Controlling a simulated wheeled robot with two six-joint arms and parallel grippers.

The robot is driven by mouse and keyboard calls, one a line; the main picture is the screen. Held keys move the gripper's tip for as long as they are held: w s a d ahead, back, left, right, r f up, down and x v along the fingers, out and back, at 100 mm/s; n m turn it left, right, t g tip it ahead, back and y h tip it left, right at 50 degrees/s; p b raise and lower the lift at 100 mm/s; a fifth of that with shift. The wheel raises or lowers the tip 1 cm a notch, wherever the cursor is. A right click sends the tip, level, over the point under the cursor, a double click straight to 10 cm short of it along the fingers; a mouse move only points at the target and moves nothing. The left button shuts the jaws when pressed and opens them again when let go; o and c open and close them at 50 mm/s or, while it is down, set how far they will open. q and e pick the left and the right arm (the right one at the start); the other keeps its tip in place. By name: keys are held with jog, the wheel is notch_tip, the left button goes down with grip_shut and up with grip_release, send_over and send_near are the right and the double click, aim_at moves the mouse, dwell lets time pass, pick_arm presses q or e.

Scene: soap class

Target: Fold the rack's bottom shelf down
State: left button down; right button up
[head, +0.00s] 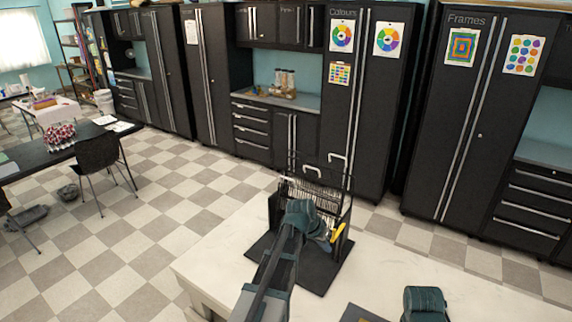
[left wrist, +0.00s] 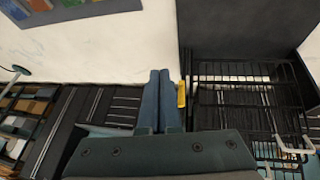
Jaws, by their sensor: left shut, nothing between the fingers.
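The black wire rack (head: 345,212) stands on a dark base sheet (head: 322,277) near the far edge of the white table. In the left wrist view the rack (left wrist: 250,85) fills the right side, its thin bars and wire grid showing. My left gripper (head: 324,242) is in front of the rack and hides part of its lower half. In the left wrist view the fingers (left wrist: 163,74) are together and empty, just left of the rack. I cannot tell clearly how the bottom shelf lies or whether a finger touches it.
A yellow piece (head: 338,232) is at the rack's right side, close to my left fingers. Dark cabinets (head: 455,120) stand behind, across the floor.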

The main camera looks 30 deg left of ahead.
pick_arm(q)
jog(key=w+a+r+t+y, duration=0.1)
jog(key=w+a+r+t, duration=0.15)
jog(key=w+a, duration=0.55)
jog(key=w+a+r+t, duration=0.2)
jog(key=w+a+r, duration=0.1)
jog(key=a, duration=0.9)
jog(key=w+a+r+t+y, duration=0.1)
jog(key=w+a+r+t, duration=0.2)
jog(key=w+a, duration=0.5)
jog(key=shift+n, duration=0.3)
jog(key=b+x, duration=0.1)
jog(key=x, duration=0.1)
jog(key=a+b+x, duration=0.1)
jog(key=b+x, duration=0.1)
jog(key=x, duration=0.1)
jog(key=b+x, duration=0.2)
jog(key=x, duration=0.1)
jog(key=shift+a+f, duration=0.15)
jog(key=shift+f, duration=0.3)
jog(key=shift+s, duration=0.1)
